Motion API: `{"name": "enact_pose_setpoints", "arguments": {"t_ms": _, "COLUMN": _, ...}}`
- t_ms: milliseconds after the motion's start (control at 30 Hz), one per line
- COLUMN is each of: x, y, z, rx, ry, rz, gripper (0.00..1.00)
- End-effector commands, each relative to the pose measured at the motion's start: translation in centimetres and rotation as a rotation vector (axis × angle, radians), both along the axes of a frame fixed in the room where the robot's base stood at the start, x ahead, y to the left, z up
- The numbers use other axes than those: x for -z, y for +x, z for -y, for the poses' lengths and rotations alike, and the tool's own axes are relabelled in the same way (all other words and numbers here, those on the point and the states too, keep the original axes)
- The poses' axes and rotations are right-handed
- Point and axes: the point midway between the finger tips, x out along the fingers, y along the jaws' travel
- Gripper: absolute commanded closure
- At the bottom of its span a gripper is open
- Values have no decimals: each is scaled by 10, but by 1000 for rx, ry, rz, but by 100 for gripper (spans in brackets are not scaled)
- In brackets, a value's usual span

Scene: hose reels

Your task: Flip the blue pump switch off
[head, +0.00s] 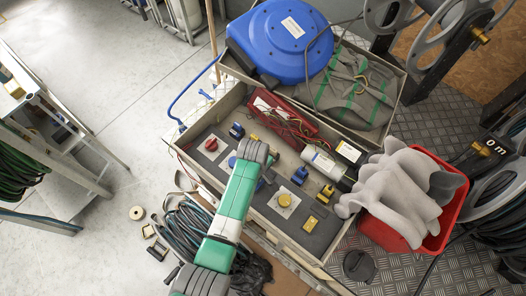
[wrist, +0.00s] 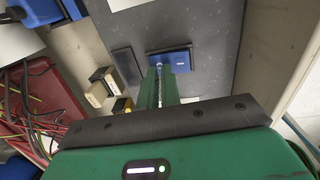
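A blue knob (head: 232,161) sits on the grey panel of the open drawer, partly hidden by my arm in the head view. In the wrist view a flat blue piece (wrist: 170,60) with a dark edge lies on a dark grey surface just beyond my fingertips. I cannot tell for sure whether it is the same switch, or which way it is set. My gripper (wrist: 160,72) shows as two green fingers close together with nothing visible between them. It seems apart from the blue piece, though contact is hard to judge. In the head view my arm hides the gripper.
A red knob (head: 211,144) and a yellow knob (head: 284,200) share the panel with small blue and yellow connectors. A red tray of wires (head: 284,114), a blue hose reel (head: 280,40) and a red bin with grey cloth (head: 405,205) stand close by. Drawer walls edge the area.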

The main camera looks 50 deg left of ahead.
Motion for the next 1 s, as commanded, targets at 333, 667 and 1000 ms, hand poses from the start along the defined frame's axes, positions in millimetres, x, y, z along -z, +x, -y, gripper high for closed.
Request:
{"name": "enact_pose_setpoints", "arguments": {"t_ms": 333, "x": 1, "y": -4, "z": 4, "rx": 3, "ry": -4, "rz": 0, "gripper": 100}}
{"name": "enact_pose_setpoints", "arguments": {"t_ms": 667, "x": -2, "y": -17, "z": 6, "rx": 3, "ry": -4, "rz": 0, "gripper": 100}}
{"name": "enact_pose_setpoints", "arguments": {"t_ms": 1000, "x": -10, "y": -16, "z": 6, "rx": 4, "ry": -2, "rz": 1, "gripper": 100}}
